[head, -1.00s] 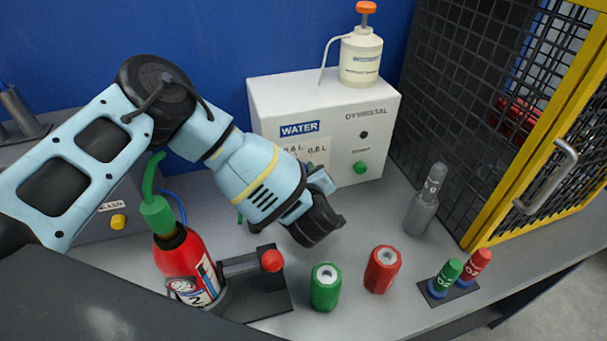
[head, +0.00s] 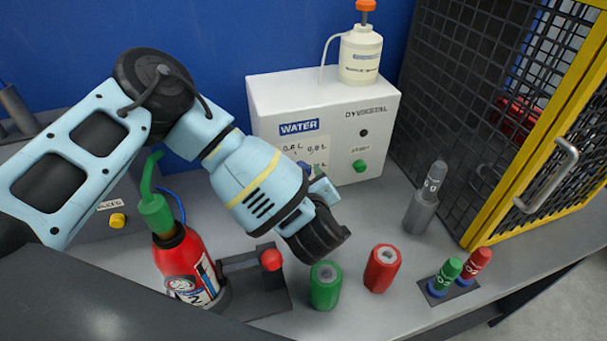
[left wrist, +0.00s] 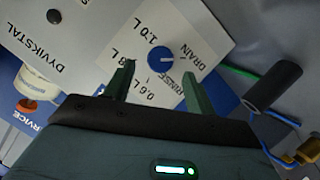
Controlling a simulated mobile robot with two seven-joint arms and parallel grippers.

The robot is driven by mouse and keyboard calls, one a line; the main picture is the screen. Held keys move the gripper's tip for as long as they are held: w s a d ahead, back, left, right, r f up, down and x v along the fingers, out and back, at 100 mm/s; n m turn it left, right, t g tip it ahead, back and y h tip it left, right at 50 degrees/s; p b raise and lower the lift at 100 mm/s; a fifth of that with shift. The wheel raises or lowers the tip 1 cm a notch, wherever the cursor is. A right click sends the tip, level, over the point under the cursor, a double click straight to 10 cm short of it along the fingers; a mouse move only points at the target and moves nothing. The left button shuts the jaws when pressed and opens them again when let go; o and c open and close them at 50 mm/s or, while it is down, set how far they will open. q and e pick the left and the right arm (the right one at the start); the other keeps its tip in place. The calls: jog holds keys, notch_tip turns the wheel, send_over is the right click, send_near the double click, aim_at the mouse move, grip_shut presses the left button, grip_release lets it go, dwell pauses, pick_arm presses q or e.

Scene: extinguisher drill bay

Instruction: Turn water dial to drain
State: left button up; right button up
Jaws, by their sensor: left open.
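The water dial is a round blue knob (left wrist: 160,59) on a white label plate (left wrist: 140,35) in the left wrist view. The plate is printed DRAIN, RINSE, 0.6 L, 0.8 L and 1.0 L around it. A pale mark shows on the knob, but I cannot tell which label it points at. My left gripper (left wrist: 158,69) is open, with its two dark green fingers on either side of the knob in the picture and no visible contact. In the head view my left arm largely hides the dial on the white WATER box (head: 270,100). My right gripper is not in view.
A red extinguisher (head: 185,262) stands at the left beside a dark stand with a red knob (head: 270,260). Green (head: 325,290) and red (head: 382,270) canisters stand in front. A grey cylinder (head: 421,212) and yellow-framed cage door (head: 545,130) are at the right.

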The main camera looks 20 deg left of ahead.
pick_arm(q)
jog(key=v, duration=0.3)
jog(key=shift+s+r, duration=0.1)
jog(key=shift+s, duration=0.1)
dwell(0.3)
